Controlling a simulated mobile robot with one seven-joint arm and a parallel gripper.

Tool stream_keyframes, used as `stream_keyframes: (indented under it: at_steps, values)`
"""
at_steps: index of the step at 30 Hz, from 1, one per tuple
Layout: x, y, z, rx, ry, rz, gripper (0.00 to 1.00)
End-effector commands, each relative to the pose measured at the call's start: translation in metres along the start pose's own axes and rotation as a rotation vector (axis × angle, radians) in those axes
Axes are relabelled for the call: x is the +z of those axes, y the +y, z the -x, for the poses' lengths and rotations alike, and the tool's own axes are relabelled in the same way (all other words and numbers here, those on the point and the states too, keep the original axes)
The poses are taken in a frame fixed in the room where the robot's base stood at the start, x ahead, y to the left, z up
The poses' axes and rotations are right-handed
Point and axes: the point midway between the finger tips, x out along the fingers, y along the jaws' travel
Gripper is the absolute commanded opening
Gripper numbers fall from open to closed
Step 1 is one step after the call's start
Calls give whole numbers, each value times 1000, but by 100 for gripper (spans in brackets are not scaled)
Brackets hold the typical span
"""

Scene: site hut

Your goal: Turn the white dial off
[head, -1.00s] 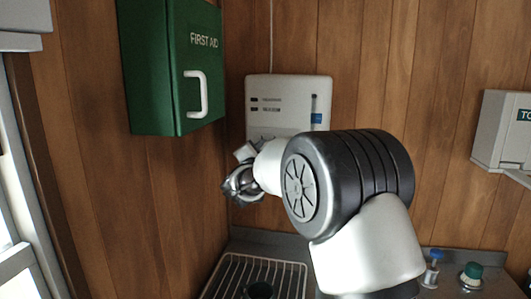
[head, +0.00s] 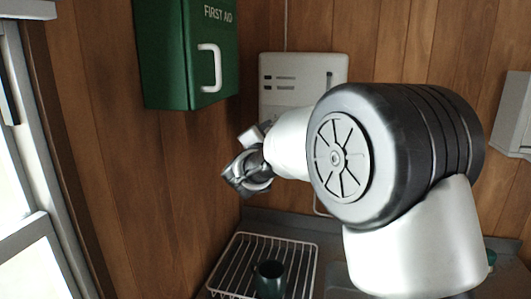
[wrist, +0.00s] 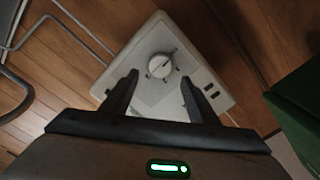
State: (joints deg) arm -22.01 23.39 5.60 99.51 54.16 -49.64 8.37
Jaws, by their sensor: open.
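The white dial (wrist: 160,65) is a round knob with a pointer line, on the face of a white wall unit (wrist: 142,98) in the wrist view. In the head view the unit (head: 290,68) hangs on the back wall; my arm hides its lower part and the dial. My gripper (wrist: 159,78) is open and empty in the wrist view. Its two fingers point toward the dial, one on each side in the picture, with no contact visible. In the head view my gripper (head: 240,178) is left of the unit, near the corner.
A green first aid box (head: 187,55) with a white handle hangs on the left, close to my gripper. Below are a wire rack (head: 230,265) and a dark mug (head: 269,280). A pale box (head: 515,115) is on the right wall. A window is at the left.

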Motion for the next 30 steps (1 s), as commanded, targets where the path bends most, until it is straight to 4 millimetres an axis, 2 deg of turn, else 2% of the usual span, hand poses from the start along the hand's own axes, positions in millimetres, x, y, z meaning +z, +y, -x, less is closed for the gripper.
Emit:
stream_keyframes:
  at_steps: [1,6,13,19,30]
  values:
    - [2,0,15,-3,-2,-1,54]
    - [1,0,56,-3,-2,-2,54]
    - [1,0,97,-1,0,0,54]
    - [0,0,111,0,0,1,54]
    - [-2,-2,112,-6,-9,4,54]
